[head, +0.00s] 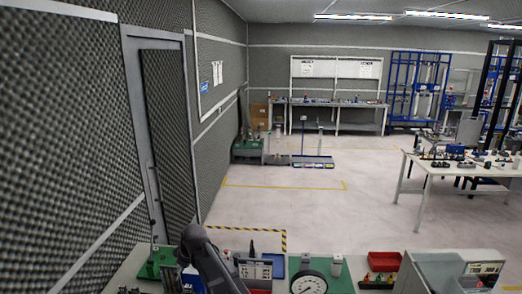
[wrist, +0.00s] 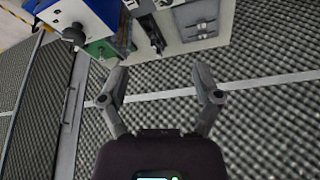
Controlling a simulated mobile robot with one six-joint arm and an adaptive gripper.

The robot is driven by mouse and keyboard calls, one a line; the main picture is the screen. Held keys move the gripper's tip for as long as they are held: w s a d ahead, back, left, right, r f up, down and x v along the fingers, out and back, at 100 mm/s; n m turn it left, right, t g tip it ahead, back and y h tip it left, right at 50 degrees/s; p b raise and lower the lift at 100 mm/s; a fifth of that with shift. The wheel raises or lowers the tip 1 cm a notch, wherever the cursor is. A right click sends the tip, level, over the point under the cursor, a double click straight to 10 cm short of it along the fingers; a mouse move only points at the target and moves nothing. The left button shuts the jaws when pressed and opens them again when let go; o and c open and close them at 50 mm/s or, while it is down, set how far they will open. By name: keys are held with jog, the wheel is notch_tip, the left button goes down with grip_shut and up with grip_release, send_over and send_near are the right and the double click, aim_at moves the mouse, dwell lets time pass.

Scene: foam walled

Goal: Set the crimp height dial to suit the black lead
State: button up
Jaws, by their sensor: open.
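My gripper (wrist: 159,72) is open and empty in the wrist view, its fingers apart in front of the foam wall. Beyond the fingertips, a blue device (wrist: 98,14) carries a round black knob (wrist: 74,36), which may be the crimp height dial; its setting cannot be read. The knob is up and to the left of the fingers, apart from them. In the head view, my dark arm reaches over the near bench and hides part of it; my fingertips cannot be made out there. I cannot pick out a black lead in either view.
The near bench holds a round white-faced gauge (head: 310,282), a labelled grey box (head: 255,268), a red bin (head: 383,260) and a green-based stand (head: 154,262). The foam wall (head: 65,130) rises close on the left. Open floor (head: 290,215) lies beyond; a white table (head: 465,172) stands right.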

jog(key=s+d+m+h, duration=0.1)
jog(key=s+d+m, duration=0.4)
jog(key=d, duration=1)
jog(key=s+d+f+m+h, duration=0.15)
jog(key=s+d+m, duration=0.3)
jog(key=d, duration=0.95)
jog(key=s+d+m+h, duration=0.2)
jog(key=s+d+m, duration=0.25)
jog(key=d, duration=1.05)
jog(key=s+f+g+b, duration=0.1)
jog(key=s+f+b, duration=0.2)
jog(key=f+b, duration=1.5)
jog(key=shift+s+g, duration=0.2)
jog(key=shift+g, duration=0.1)
jog(key=shift+y, duration=0.25)
